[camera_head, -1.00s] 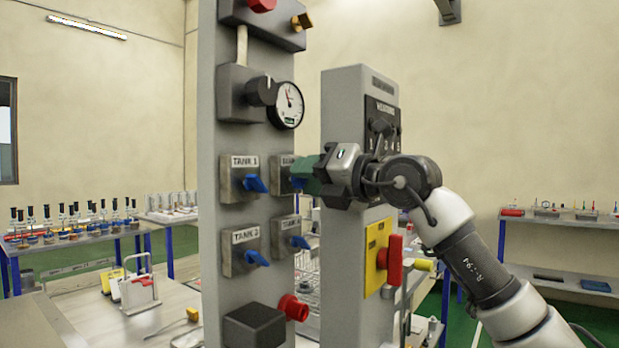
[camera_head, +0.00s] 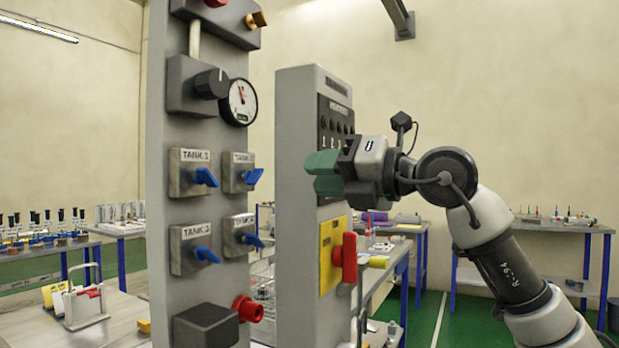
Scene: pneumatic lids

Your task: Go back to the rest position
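My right gripper (camera_head: 324,172) shows in the head view, in front of the rear grey column (camera_head: 296,250). Its green fingers point left and look close together, but I cannot tell whether a gap lies between them. I see nothing held in them. The fingers are apart in the picture from the blue valve handles on the front grey panel (camera_head: 165,120). The upper right valve handle (camera_head: 252,176) is the nearest one. My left gripper is not in view.
A yellow plate (camera_head: 330,268) with a red rotary switch (camera_head: 347,257) sits below the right gripper. A dial gauge (camera_head: 241,102) is on the front panel. Workbenches stand behind, including one at the right (camera_head: 540,224). Open air surrounds the arm at upper right.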

